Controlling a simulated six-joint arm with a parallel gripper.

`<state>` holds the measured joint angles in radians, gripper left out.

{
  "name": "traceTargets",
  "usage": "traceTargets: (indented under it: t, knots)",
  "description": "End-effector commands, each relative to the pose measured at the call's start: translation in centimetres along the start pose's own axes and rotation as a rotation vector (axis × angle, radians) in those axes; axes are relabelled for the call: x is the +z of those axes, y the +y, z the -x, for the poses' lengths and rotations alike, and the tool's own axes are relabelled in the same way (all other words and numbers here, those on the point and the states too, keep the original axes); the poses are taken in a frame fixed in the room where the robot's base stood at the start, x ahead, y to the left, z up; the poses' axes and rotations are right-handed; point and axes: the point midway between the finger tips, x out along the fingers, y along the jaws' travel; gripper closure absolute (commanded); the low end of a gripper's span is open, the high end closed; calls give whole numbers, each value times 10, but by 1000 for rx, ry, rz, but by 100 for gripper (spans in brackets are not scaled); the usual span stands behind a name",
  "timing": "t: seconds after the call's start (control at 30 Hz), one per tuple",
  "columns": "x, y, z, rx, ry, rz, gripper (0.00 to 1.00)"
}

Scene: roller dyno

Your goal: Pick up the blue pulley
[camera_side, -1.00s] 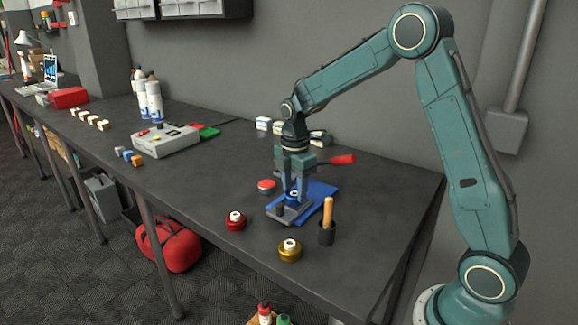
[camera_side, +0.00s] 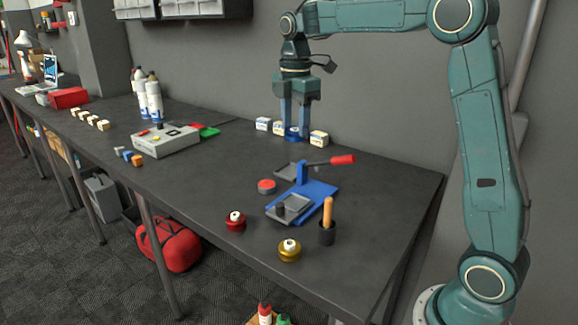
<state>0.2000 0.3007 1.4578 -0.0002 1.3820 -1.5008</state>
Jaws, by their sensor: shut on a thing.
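The blue pulley (camera_side: 293,134) is a small blue round part with a paler centre. My gripper (camera_side: 295,126) is shut on it, fingers pointing down on either side. It hangs in front of the white boxes near the wall, clear of the blue fixture. The blue fixture (camera_side: 318,190) has a grey plate with a dark post, and a lever with a red handle (camera_side: 342,160).
A red pulley (camera_side: 235,222) and a gold pulley (camera_side: 289,251) sit near the bench's front edge. A dark cup with a wooden handle (camera_side: 327,213) stands beside the fixture. A red button (camera_side: 266,186) is left of it.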

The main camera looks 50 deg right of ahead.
Motion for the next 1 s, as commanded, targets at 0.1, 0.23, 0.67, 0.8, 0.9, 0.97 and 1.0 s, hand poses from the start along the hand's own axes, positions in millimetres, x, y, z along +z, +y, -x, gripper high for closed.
traceTargets:
  t: [0.1,0.23,0.67,0.8,0.9,0.97,1.0]
  knots:
    - [0,0,12,2,0,0,86]
    - [0,0,18,1,0,0,86]
    - [0,0,20,0,0,0,86]
    - [0,0,20,0,0,0,86]
    - [0,0,19,-1,0,0,86]
    - [1,2,19,-1,0,0,86]
    - [1,4,18,-1,0,0,86]
